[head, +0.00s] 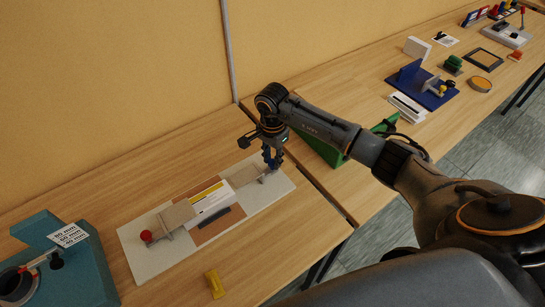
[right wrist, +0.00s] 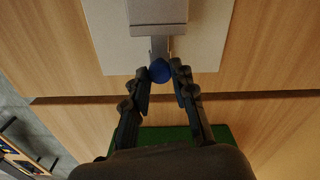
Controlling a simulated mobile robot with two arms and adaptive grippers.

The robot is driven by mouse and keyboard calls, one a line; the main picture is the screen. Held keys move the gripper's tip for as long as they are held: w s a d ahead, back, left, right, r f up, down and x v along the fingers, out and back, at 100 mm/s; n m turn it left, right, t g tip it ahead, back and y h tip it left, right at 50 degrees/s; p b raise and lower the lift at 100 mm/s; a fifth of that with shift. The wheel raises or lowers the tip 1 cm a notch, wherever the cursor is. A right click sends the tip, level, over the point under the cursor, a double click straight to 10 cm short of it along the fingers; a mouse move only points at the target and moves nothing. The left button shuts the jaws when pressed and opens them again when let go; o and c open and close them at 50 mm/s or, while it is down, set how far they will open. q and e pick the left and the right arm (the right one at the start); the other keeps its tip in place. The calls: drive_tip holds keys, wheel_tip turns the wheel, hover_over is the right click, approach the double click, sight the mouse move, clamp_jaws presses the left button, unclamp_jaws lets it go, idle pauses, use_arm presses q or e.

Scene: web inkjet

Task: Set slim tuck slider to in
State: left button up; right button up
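A pale board (head: 150,262) lies on the wooden table and bears two grey sliders, one at each end of a brown pad (head: 222,226). A white box (head: 209,202) with a yellow stripe sits between them. The left slider (head: 178,214) has a red knob (head: 146,236). The right slider (head: 241,177) ends in a blue knob (right wrist: 160,70). My right gripper (head: 270,163) is at the board's right end. In the right wrist view its fingers (right wrist: 161,74) flank the blue knob closely on both sides. No tag naming the sliders is legible. My left gripper is out of view.
A teal fixture (head: 75,275) stands at the front left and a yellow piece (head: 214,283) lies before the board. A green object (head: 320,150) is behind the table seam, near my right arm. A blue fixture (head: 410,80) and other stations stand farther right.

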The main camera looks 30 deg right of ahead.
sight(259, 168)
clamp_jaws()
drive_tip(key=a, duration=0.3)
drive_tip(key=a+b, duration=0.1)
drive_tip(key=shift+s+a, duration=0.2)
drive_tip(key=shift+s, duration=0.1)
drive_tip(key=shift+a, duration=0.25)
drive_tip(key=o, duration=0.8)
unclamp_jaws()
drive_tip(key=shift+d, duration=0.1)
drive_tip(key=shift+r, duration=0.1)
wheel_tip(259, 168, up, 12)
drive_tip(key=shift+f, duration=0.1)
drive_tip(key=shift+s, duration=0.1)
